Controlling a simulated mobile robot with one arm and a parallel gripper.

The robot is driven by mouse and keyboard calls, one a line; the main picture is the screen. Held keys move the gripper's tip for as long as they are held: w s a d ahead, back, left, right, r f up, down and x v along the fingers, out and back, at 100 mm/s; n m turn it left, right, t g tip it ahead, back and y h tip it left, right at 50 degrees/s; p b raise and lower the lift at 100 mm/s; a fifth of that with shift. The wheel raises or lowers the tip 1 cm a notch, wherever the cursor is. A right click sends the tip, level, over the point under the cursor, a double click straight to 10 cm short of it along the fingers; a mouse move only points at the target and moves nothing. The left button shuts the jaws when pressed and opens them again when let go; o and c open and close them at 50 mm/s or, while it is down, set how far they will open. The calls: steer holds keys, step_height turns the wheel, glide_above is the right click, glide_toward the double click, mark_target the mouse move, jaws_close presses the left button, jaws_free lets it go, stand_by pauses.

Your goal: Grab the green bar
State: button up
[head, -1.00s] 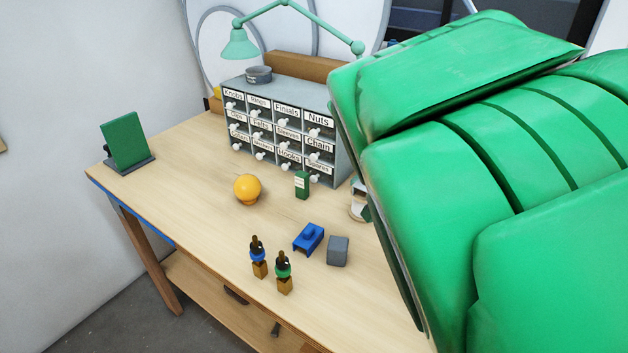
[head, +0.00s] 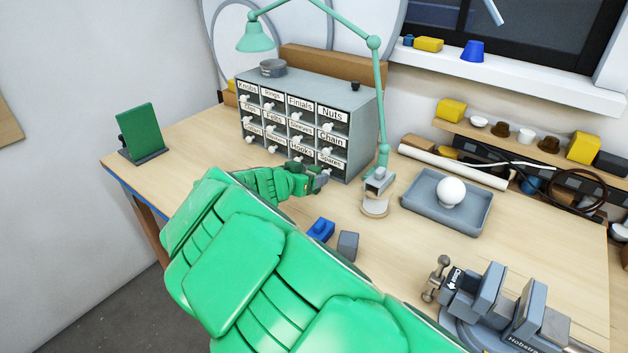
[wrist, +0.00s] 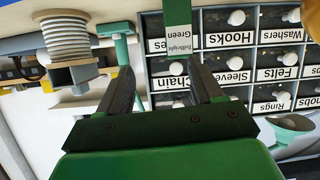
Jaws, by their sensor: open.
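The green bar (wrist: 177,44) shows in the wrist view with a pale label reading "Solbright Green". It is upright in front of the drawer cabinet, and its lower and upper ends are not both clear. My gripper (wrist: 160,68) is open, with its two dark fingers spread on either side of the line to the bar. The bar appears nearer the right finger in this view, and I cannot tell whether it is between the fingertips or beyond them. In the head view my gripper (head: 318,180) is in front of the cabinet, and the bar is hidden behind it and my arm.
The labelled drawer cabinet (head: 350,117) stands close behind. A blue block (head: 321,229) and a grey block (head: 347,245) lie nearer. A tray (head: 480,222) with a white bulb and a vise (head: 500,300) are farther right.

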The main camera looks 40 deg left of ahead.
mark_target(317, 172)
steer(key=shift+w+a+f+y, duration=0.15)
steer(key=shift+a+f+y, duration=0.25)
steer(key=shift+a+f, duration=0.65)
steer(key=shift+x, duration=3.8)
steer(key=shift+a+r, duration=0.1)
steer(key=shift+a, duration=0.05)
steer(key=shift+c, duration=0.3)
steer(key=c, duration=1.1)
steer(key=shift+o, duration=0.2)
steer(key=shift+r, duration=0.15)
